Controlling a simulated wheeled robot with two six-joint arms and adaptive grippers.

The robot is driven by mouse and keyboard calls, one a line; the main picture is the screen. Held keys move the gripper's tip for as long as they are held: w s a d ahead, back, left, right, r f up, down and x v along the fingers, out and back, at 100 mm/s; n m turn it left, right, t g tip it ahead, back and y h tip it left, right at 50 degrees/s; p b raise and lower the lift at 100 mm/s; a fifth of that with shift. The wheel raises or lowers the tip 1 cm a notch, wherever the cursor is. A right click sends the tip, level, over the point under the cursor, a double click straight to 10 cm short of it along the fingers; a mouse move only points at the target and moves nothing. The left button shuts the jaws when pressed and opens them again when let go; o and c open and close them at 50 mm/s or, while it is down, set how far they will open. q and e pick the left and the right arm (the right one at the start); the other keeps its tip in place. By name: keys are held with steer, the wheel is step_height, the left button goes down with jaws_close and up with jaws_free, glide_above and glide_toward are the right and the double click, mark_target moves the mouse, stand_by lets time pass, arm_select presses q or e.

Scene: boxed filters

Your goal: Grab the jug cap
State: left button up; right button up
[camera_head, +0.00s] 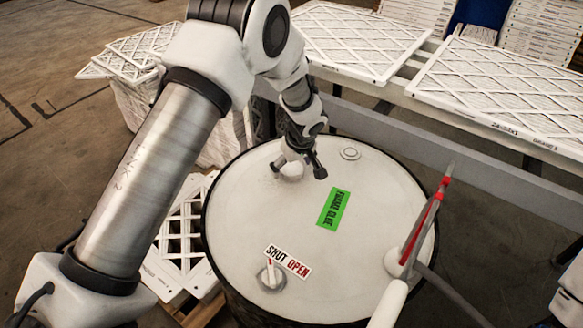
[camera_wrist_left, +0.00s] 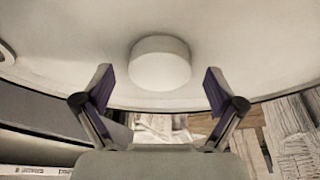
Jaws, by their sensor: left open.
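The jug cap, a plain white round cap (camera_wrist_left: 160,62), stands on the pale drum top in the left wrist view. In the head view the cap (camera_head: 291,172) shows small near the drum's far left rim, partly hidden by my gripper. My left gripper (camera_wrist_left: 159,78) is open, with one finger on each side of the cap's near side and a gap to it on both sides. It also shows in the head view (camera_head: 298,168), low over the drum top. Nothing is held.
The drum (camera_head: 250,225) bears a green label (camera_head: 333,208), a small valve with a SHUT/OPEN sign (camera_head: 288,261), and a flat round bung (camera_head: 350,154). Framed filters (camera_head: 500,85) lie on a bench behind.

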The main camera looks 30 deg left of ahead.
arm_select(q)
steer(key=c, duration=0.8)
steer(key=shift+r, duration=0.1)
